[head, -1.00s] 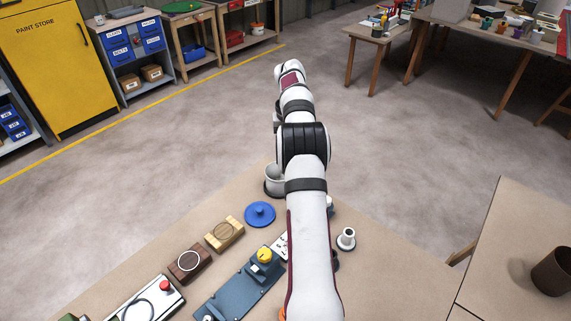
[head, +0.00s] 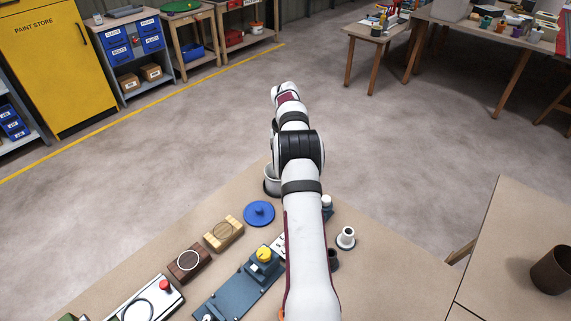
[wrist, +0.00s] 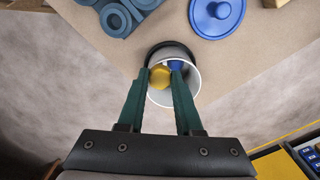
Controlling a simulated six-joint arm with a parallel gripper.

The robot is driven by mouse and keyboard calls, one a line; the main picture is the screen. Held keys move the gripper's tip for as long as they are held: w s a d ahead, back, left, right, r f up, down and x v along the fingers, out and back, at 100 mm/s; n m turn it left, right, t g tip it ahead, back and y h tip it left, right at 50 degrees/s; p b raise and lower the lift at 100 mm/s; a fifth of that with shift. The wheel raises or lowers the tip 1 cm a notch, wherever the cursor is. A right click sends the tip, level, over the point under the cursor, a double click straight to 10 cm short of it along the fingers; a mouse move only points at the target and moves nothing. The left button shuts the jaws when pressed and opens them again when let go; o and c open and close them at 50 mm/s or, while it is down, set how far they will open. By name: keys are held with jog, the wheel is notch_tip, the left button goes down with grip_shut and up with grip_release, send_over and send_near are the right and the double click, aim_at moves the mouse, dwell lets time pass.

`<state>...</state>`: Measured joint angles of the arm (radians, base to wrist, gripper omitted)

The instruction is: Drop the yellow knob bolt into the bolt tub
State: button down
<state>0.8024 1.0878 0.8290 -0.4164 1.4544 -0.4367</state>
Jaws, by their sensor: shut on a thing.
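In the wrist view the yellow knob bolt (wrist: 159,77) is between the two green fingers of my gripper (wrist: 160,73), which is shut on it. The bolt shows over the mouth of the pale round bolt tub (wrist: 190,88); how deep it hangs I cannot tell. Something blue shows by the right fingertip, inside the tub's outline. In the head view the tub (head: 270,188) stands at the table's far corner, partly covered by my arm. My gripper and the held bolt are hidden there.
A blue lid (head: 259,214) lies close to the tub. Another yellow knob (head: 264,254) sits on a blue-grey fixture (head: 235,295). Wooden blocks (head: 224,234) lie to the left, and a small white flanged piece (head: 346,238) stands right of my arm.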

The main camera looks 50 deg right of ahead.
jog(key=c, duration=0.6)
grip_release()
notch_tip(320, 180, up, 13)
jog(key=a+r+n, duration=0.1)
jog(key=a+r, duration=0.4)
jog(key=a, duration=0.5)
jog(key=a+r+n, duration=0.1)
jog(key=a+r, duration=0.3)
jog(key=a, duration=0.6)
jog(key=s+a+f+n+y, duration=0.1)
jog(key=s+a+f, duration=0.2)
jog(key=s+a, duration=1.55)
jog(key=shift+y, duration=0.4)
jog(key=s+a+f, duration=0.1)
jog(key=s, duration=0.1)
jog(key=s+a+f, duration=0.3)
jog(key=s+f, duration=0.1)
jog(key=s, duration=0.1)
jog(key=shift+a+f, duration=0.15)
jog(key=shift+a, duration=0.2)
